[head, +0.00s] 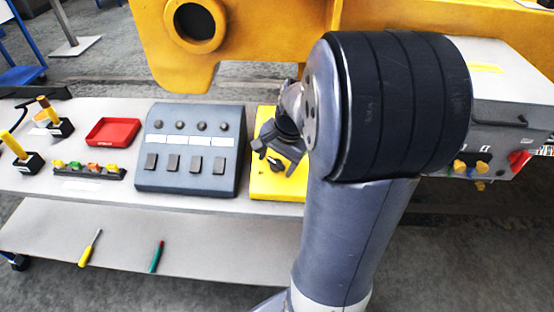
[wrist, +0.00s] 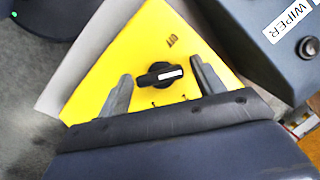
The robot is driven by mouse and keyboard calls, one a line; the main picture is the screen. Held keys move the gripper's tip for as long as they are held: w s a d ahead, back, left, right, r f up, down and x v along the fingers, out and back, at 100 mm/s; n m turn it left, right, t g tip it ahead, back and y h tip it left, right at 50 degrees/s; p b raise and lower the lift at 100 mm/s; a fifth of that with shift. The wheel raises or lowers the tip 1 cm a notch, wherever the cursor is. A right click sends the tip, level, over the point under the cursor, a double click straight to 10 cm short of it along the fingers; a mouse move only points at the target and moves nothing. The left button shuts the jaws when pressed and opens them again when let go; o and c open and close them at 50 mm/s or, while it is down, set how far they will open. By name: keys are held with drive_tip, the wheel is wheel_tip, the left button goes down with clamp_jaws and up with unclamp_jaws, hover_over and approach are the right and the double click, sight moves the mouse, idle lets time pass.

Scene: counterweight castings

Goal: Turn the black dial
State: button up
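The black dial (wrist: 160,75) sits on a yellow panel (wrist: 134,45) in the wrist view. It has a round base and a raised bar handle with a white mark at its right end. My gripper (wrist: 161,80) is open, with one grey finger on each side of the dial and visible space between the fingers and the handle. In the head view, my gripper (head: 279,158) is over the yellow panel (head: 268,188), and the dial (head: 277,163) shows only partly between the fingers. Whether the fingertips touch the panel cannot be told.
A grey switch console (head: 190,185) stands just left of the yellow panel. A red tray (head: 113,132), joysticks and a strip of coloured knobs (head: 88,170) are farther left. Two screwdrivers lie on the lower shelf (head: 200,250). A grey box (head: 495,105) stands at right.

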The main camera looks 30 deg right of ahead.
drive_tip(key=shift+o, duration=0.3)
drive_tip(key=v, duration=1)
drive_tip(key=shift+r, duration=0.4)
drive_tip(key=shift+s+f, duration=0.1)
drive_tip(key=x, duration=1)
drive_tip(key=shift+f, duration=0.25)
drive_tip(key=shift+f, duration=0.1)
